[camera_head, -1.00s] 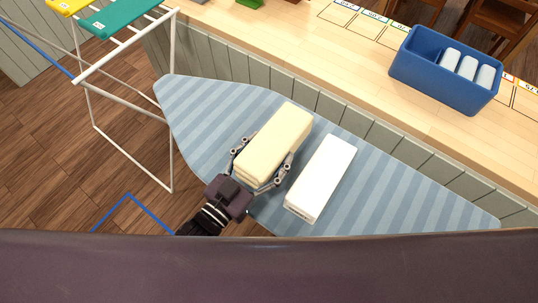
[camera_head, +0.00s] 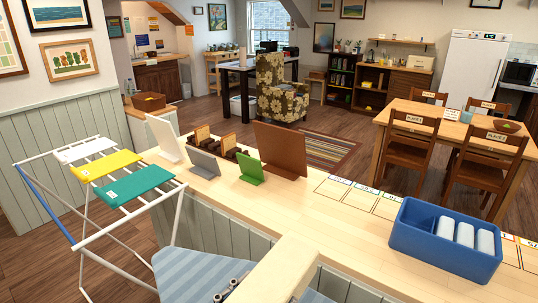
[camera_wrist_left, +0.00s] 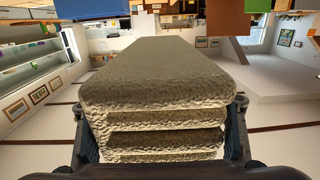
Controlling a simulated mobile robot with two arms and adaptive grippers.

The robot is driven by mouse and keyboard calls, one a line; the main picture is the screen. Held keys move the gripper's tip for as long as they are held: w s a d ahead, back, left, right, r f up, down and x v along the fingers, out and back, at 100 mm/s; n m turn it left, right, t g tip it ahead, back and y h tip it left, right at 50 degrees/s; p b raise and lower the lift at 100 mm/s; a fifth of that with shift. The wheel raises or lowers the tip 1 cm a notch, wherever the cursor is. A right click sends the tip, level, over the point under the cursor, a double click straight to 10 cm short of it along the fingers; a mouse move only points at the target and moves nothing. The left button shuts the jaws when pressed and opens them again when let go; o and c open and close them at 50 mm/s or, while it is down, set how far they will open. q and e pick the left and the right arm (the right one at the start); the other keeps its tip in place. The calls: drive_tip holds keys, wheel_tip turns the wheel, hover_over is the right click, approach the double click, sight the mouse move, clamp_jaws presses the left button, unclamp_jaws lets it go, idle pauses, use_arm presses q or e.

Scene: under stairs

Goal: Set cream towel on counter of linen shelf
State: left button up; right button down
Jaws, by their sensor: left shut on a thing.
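The cream towel (camera_head: 277,271), a thick folded block, is raised at the bottom middle of the head view, in front of the long wooden counter. It fills the middle of the left wrist view (camera_wrist_left: 157,75), its folded layers facing the camera. My left gripper (camera_wrist_left: 160,135) is shut on it, with a finger at each side. In the head view only a bit of that gripper (camera_head: 232,287) shows at the bottom edge. My right gripper is not in view. I cannot tell which furniture is the linen shelf.
The wooden counter (camera_head: 320,222) holds a blue bin (camera_head: 425,250) with white rolls, and green, grey and brown upright boards. A drying rack (camera_head: 85,245) with coloured cloths stands left. The striped ironing board (camera_head: 185,275) is below. A dining table (camera_head: 455,125) stands beyond.

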use_arm(q)
drive_tip(key=w+a+f+n+t+y, duration=0.1)
drive_tip(key=w+a+n+t+y, duration=0.1)
drive_tip(key=a+y, duration=0.3)
drive_tip(key=w+a+n+b, duration=0.1)
drive_tip(key=a, duration=0.3)
drive_tip(key=shift+w+n, duration=0.35)
drive_tip(key=shift+n, duration=0.05)
drive_tip(key=a+f+n+y, duration=0.1)
drive_tip(key=a, duration=0.1)
drive_tip(key=a+f+y, duration=0.1)
drive_tip(key=a+y, duration=0.1)
drive_tip(key=a, duration=0.1)
drive_tip(key=a+f+n+t+y, duration=0.1)
drive_tip(key=a, duration=0.2)
drive_tip(key=shift+n, duration=0.3)
drive_tip(key=shift+c, duration=0.2)
drive_tip(key=s+a+f+y, duration=0.1)
drive_tip(key=s+f, duration=0.2)
drive_tip(key=s, duration=0.5)
drive_tip(key=shift+s+a+f, duration=0.15)
drive_tip(key=shift+f, duration=0.05)
drive_tip(key=shift+r, duration=0.1)
